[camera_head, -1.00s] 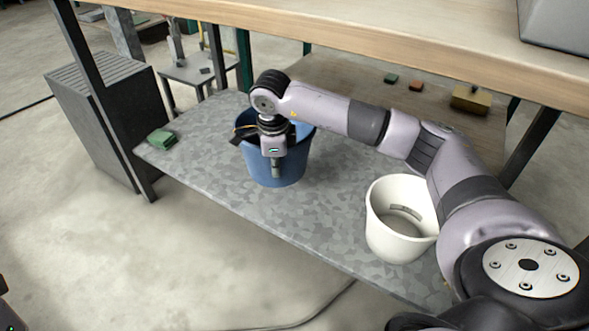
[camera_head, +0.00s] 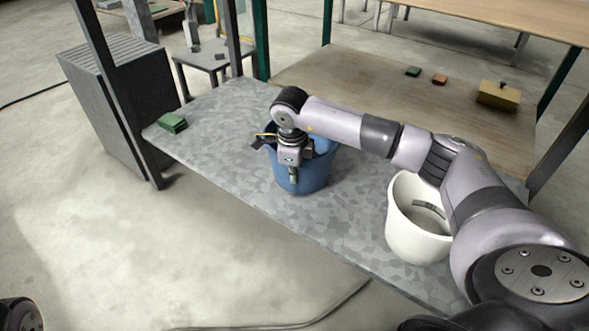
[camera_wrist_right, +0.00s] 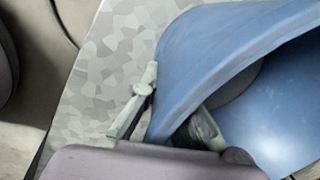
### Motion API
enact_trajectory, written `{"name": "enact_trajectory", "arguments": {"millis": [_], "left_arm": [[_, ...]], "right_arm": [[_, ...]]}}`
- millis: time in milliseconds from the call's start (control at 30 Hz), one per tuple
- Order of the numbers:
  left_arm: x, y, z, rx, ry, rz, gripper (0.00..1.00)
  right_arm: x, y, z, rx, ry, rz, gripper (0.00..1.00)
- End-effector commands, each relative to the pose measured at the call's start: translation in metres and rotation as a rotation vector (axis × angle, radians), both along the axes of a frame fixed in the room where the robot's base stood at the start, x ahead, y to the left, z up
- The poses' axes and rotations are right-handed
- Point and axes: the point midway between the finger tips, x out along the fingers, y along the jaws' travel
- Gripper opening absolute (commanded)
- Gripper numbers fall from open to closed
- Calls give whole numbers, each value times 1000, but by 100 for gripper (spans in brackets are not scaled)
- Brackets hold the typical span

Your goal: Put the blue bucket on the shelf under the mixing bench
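The blue bucket (camera_head: 316,176) stands upright on the grey mottled shelf (camera_head: 225,117), near its front edge as far as I can tell. My right gripper (camera_head: 292,172) reaches down at the bucket's near left rim. In the right wrist view the bucket's wall (camera_wrist_right: 215,45) runs between my fingers (camera_wrist_right: 165,110). One pale finger is outside against the wall and a darker one is inside. They appear shut on the rim. The bucket's base is hidden in the wrist view. My left gripper is not in view.
A white bucket (camera_head: 402,228) stands on the shelf to the right, close under my right arm. Green pads (camera_head: 172,123) lie at the shelf's left end. Dark bench legs (camera_head: 118,95) rise at the left. A wooden surface (camera_head: 350,75) behind holds small blocks and a yellow box (camera_head: 498,96).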

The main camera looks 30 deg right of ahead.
Motion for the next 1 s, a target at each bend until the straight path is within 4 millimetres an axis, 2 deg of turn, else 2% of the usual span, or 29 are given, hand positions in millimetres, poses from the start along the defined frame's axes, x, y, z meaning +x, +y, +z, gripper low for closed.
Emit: {"name": "enact_trajectory", "arguments": {"millis": [100,467,800,1000], "left_arm": [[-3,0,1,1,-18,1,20],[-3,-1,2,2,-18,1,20],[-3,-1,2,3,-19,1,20],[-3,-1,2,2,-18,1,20]], "right_arm": [[2,0,-7,0,-10,-1,0],[2,0,-9,-1,-9,0,0],[0,0,-12,0,-1,0,24],[0,0,-11,0,-1,0,25]]}}
